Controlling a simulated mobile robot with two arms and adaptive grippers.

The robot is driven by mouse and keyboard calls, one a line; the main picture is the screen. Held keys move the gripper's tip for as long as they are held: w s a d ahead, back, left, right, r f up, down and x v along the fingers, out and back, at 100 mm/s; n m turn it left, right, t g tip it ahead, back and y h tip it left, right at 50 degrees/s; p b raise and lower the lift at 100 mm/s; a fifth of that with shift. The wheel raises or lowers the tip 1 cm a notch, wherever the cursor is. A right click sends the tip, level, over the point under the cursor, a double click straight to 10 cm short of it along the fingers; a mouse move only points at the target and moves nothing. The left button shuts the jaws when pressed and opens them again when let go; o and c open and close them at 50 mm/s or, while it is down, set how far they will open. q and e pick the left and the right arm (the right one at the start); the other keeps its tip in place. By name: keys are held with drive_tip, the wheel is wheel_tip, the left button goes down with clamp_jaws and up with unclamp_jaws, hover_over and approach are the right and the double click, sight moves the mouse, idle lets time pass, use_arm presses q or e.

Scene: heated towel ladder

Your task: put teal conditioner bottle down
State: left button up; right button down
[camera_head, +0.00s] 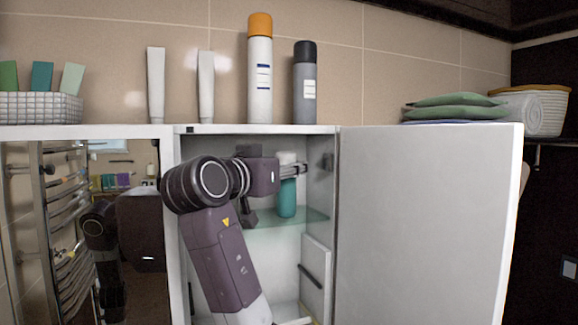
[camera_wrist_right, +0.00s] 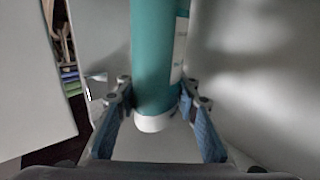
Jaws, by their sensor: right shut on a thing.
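The teal conditioner bottle (camera_head: 287,199) stands upright inside the open cabinet, with its white cap at the top. Its base is at the glass shelf (camera_head: 262,221); I cannot tell whether it touches. My right gripper (camera_head: 292,170) reaches in from the left and is shut on the bottle's upper part, near the cap. In the right wrist view the teal body (camera_wrist_right: 153,55) runs between the two fingers of the gripper (camera_wrist_right: 157,92), with the white cap end low in the picture. My left gripper is not in view.
The white cabinet door (camera_head: 430,220) stands open at the right. The cabinet top holds tubes, an orange-capped can (camera_head: 259,75), a grey bottle (camera_head: 305,88) and a basket (camera_head: 40,107). A mirrored door (camera_head: 125,165) is at the left, reflecting a towel ladder.

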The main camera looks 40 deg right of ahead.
drive_tip(key=c, duration=1.9)
unclamp_jaws()
drive_tip(key=shift+f, duration=0.15)
drive_tip(key=o, duration=0.5)
drive_tip(key=shift+d, duration=0.2)
drive_tip(key=b+v, duration=0.3)
drive_tip(key=v, duration=0.2)
drive_tip(key=shift+f, duration=0.2)
drive_tip(key=b+v, duration=0.1)
drive_tip(key=v, duration=0.1)
drive_tip(key=b+v, duration=0.1)
drive_tip(key=v, duration=0.1)
drive_tip(key=b+v, duration=0.1)
drive_tip(key=v, duration=0.2)
drive_tip(key=shift+s+r, duration=0.1)
drive_tip(key=shift+r, duration=0.3)
